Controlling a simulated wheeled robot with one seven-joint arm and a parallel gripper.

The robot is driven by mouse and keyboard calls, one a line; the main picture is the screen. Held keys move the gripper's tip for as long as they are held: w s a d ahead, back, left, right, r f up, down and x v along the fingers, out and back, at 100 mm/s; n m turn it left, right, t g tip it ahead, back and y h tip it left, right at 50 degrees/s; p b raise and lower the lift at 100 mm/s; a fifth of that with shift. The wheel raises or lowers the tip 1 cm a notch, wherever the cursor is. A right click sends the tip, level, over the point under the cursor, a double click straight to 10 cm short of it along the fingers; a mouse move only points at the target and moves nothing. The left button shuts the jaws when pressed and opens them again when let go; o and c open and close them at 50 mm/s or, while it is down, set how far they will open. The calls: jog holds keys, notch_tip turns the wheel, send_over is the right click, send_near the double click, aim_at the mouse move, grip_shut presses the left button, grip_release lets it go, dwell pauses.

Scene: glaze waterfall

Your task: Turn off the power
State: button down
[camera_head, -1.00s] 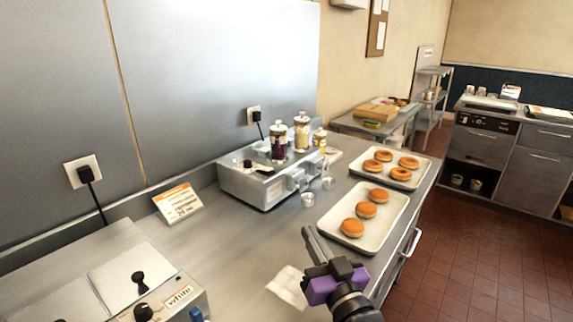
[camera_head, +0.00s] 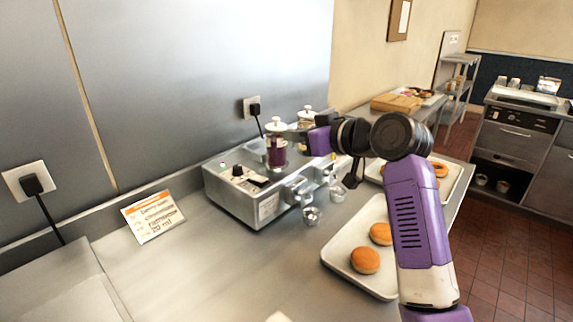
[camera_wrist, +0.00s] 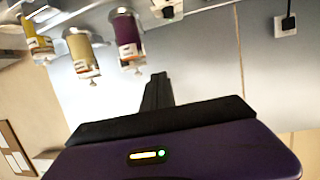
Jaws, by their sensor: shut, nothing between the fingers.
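The steel glaze machine (camera_head: 225,205) stands on the counter near the wall. A black plug (camera_head: 255,109) sits in the wall outlet behind, also visible in the wrist view (camera_wrist: 289,22). My gripper (camera_head: 293,136) is shut and empty, raised at the jars and partly covering them. Its fingers (camera_wrist: 158,85) appear together in the wrist view. I cannot tell whether it touches a jar.
Another plug (camera_head: 32,184) is in the left outlet. Counter between is clear.

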jog(key=f, duration=0.1)
jog(key=s+f+n+g, duration=0.1)
jog(key=f+g, duration=0.1)
jog(key=f, duration=0.1)
jog(key=shift+s+a+f, duration=0.1)
jog(key=shift+s, duration=0.15)
jog(key=shift+a, duration=0.1)
jog(key=p, duration=0.1)
send_over(265, 181)
notch_tip(265, 181, down, 4)
jog(key=shift+f, duration=0.1)
jog(key=shift+s+d+f+p, duration=0.15)
jog(key=shift+f+p, duration=0.1)
jog(key=shift+f, duration=0.35)
jog(key=shift+s+d+f+p, duration=0.15)
jog(key=shift+f+p, duration=0.1)
jog(key=shift+f, duration=1.05)
